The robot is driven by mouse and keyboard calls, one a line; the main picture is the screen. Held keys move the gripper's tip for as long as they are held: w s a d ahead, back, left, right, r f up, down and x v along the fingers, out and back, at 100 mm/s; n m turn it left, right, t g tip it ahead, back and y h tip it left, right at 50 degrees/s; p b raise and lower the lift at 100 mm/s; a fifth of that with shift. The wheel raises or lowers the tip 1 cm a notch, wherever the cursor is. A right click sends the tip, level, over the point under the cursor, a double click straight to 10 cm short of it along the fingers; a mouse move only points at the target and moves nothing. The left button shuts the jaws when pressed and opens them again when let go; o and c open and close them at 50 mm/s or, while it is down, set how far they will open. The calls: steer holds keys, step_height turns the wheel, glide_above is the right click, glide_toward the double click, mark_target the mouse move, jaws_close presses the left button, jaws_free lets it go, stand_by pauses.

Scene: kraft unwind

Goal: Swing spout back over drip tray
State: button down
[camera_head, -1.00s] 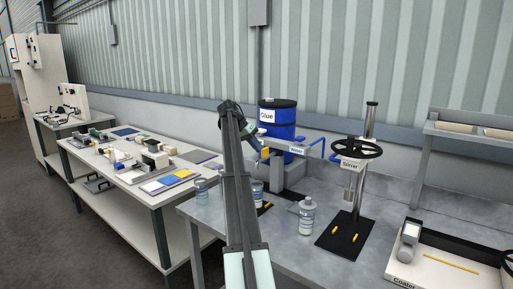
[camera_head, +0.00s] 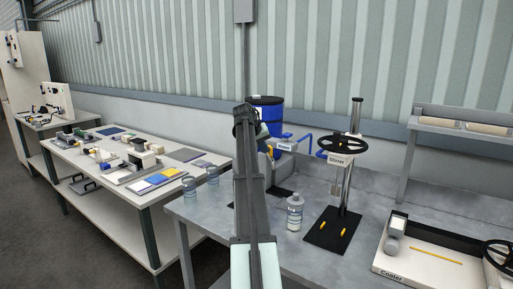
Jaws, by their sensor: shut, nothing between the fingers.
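The blue glue drum (camera_head: 270,119) with a black lid stands at the back of the grey bench, its left part hidden by my arm. A grey, labelled arm with blue ends, seemingly the spout (camera_head: 288,146), reaches across in front of it. A yellow piece (camera_head: 270,152) shows at its left end. A dark flat patch, perhaps the drip tray (camera_head: 280,192), lies below, partly covered by my arm. My gripper (camera_head: 260,134) is at the far end of my arm, near the left end of the spout. It looks shut and empty; its fingertips are mostly hidden, and contact cannot be told.
A white bottle (camera_head: 294,213) stands in front of the dark patch. The stirrer (camera_head: 341,160), with its black wheel and post, is to the right, then the coater (camera_head: 430,262). A crowded table (camera_head: 110,185) is farther left.

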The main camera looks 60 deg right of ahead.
steer(key=s+d+n+t, duration=0.1)
steer(key=s+d+n, duration=0.1)
steer(key=n, duration=0.1)
steer(key=shift+s+t, duration=0.25)
steer(key=shift+t, duration=0.15)
steer(key=shift+s+d, duration=0.45)
steer(key=shift+d, duration=0.1)
steer(key=shift+s+d, duration=0.1)
glide_toward(272, 148)
steer(key=a, duration=0.2)
steer(key=shift+w+a+r, duration=0.25)
steer(key=shift+a+r, duration=0.05)
steer(key=shift+r, duration=0.1)
stand_by(0.6)
